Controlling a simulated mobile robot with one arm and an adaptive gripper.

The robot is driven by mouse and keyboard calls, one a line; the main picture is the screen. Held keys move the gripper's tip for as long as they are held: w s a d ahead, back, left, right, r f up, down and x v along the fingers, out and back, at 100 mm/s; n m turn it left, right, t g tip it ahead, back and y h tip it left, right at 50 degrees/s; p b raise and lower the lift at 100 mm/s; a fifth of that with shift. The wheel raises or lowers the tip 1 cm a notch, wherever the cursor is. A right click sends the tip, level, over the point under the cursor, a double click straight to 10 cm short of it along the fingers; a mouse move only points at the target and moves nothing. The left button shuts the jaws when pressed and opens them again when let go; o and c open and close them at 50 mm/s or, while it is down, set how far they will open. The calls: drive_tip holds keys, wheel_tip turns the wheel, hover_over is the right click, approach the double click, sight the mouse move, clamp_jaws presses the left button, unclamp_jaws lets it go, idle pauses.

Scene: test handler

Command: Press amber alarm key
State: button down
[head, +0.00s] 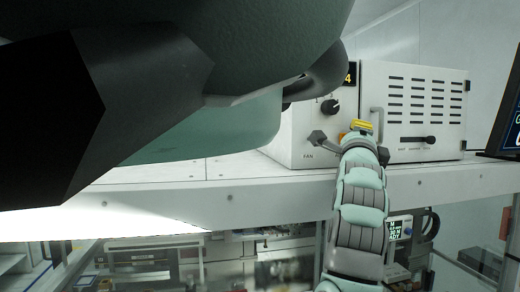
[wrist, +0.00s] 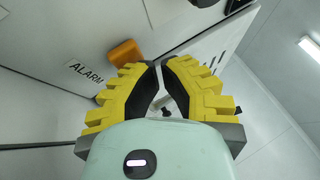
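The amber alarm key (wrist: 125,52) is a small orange block on the pale panel in the wrist view. The black word ALARM (wrist: 87,75) is printed to its lower left. My gripper (wrist: 159,67) has yellow ribbed fingers with black inner pads, and the tips are brought together with nothing seen between them. In this view the tips lie just right of the key; I cannot tell whether they touch it.
The box has a black knob (head: 330,107), a lit display (head: 349,79), a lever switch (head: 321,138) by the FAN label and a vented door (head: 415,100) with a handle. It stands on a white counter (head: 230,185). A dark screen (head: 507,125) stands at right.

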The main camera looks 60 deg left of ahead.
drive_tip(key=shift+w+a, duration=0.15)
drive_tip(key=shift+a, duration=0.1)
idle(0.3)
drive_tip(key=shift+d+b, duration=0.1)
drive_tip(key=shift+b, duration=0.2)
drive_tip(key=shift+s+d+f+b, duration=0.15)
drive_tip(key=shift+s+d+b, duration=0.15)
drive_tip(key=shift+d+b, duration=0.25)
drive_tip(key=shift+s, duration=0.1)
drive_tip(key=shift+d, duration=0.1)
drive_tip(key=shift+s+d+b, duration=0.25)
drive_tip(key=shift+d+b, duration=0.25)
drive_tip(key=shift+b, duration=0.1)
drive_tip(key=shift+s+d+b, duration=0.2)
drive_tip(key=shift+d+b, duration=0.3)
drive_tip(key=shift+b, duration=0.05)
drive_tip(key=d, duration=0.1)
drive_tip(key=s+d+b, duration=0.1)
drive_tip(key=shift+d, duration=0.3)
